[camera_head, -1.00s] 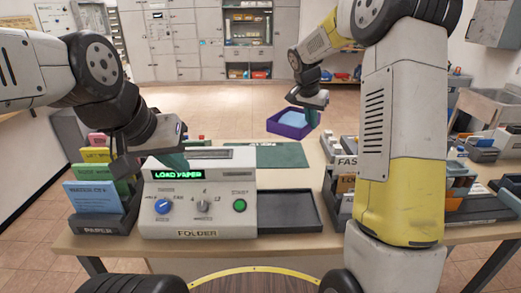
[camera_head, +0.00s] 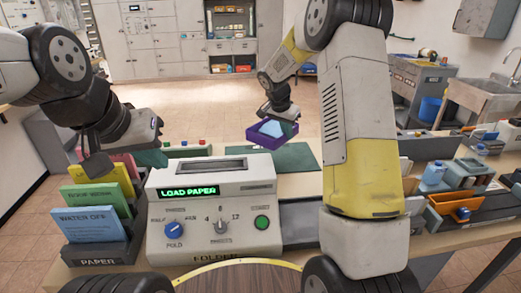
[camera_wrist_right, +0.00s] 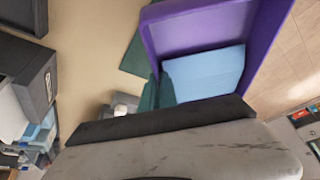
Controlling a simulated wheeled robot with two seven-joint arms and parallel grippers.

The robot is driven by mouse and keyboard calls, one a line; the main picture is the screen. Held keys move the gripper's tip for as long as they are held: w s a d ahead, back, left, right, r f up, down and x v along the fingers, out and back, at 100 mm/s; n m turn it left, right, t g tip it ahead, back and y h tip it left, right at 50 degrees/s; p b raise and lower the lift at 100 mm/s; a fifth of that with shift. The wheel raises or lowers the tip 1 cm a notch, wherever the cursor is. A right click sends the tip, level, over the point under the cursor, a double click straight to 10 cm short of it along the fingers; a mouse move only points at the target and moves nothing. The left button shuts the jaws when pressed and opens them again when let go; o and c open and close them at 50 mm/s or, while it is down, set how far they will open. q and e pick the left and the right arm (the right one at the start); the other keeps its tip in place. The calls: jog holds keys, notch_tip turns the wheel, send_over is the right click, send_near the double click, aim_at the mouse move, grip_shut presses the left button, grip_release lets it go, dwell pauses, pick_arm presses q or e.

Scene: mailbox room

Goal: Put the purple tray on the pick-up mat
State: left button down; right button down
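The purple tray (camera_head: 263,140) hangs from my right gripper (camera_head: 288,124) at the far side of the table. Light blue paper lies in it; the tray and paper also show large in the right wrist view (camera_wrist_right: 190,32). A teal finger of that gripper (camera_wrist_right: 157,92) is at the tray's rim; the other finger is hidden. The dark green mat (camera_head: 293,159) lies flat behind the folder, and the tray overlaps its far left part in the head view. The gap between tray and mat is unclear.
The folder machine (camera_head: 212,205), reading LOAD PAPER, stands at the front centre. A paper rack (camera_head: 98,253) with coloured sheets stands left of it. A dark output tray (camera_head: 298,230) is to its right.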

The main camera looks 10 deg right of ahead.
notch_tip(320, 180, down, 11)
jog(key=shift+a+f, duration=0.15)
dwell(0.4)
jog(key=shift+f, duration=0.15)
jog(key=c, duration=1.6)
grip_release()
jog(key=shift+c, duration=0.2)
jog(key=v, duration=1.2)
jog(key=shift+r, duration=0.3)
jog(key=s+r+n+t+y, duration=0.1)
jog(key=s+r+n+y, duration=0.15)
jog(key=s+r, duration=0.75)
jog(key=s+r+n+t+y, duration=0.15)
jog(key=s+r+n, duration=0.35)
jog(key=s, duration=0.9)
jog(key=s+a+n+y, duration=0.1)
jog(key=s+n, duration=0.1)
jog(key=s, duration=0.7)
jog(key=shift+a+r+y, duration=0.3)
jog(key=shift+a+r, duration=0.05)
jog(key=shift+r, duration=0.15)
jog(key=shift+t, duration=0.25)
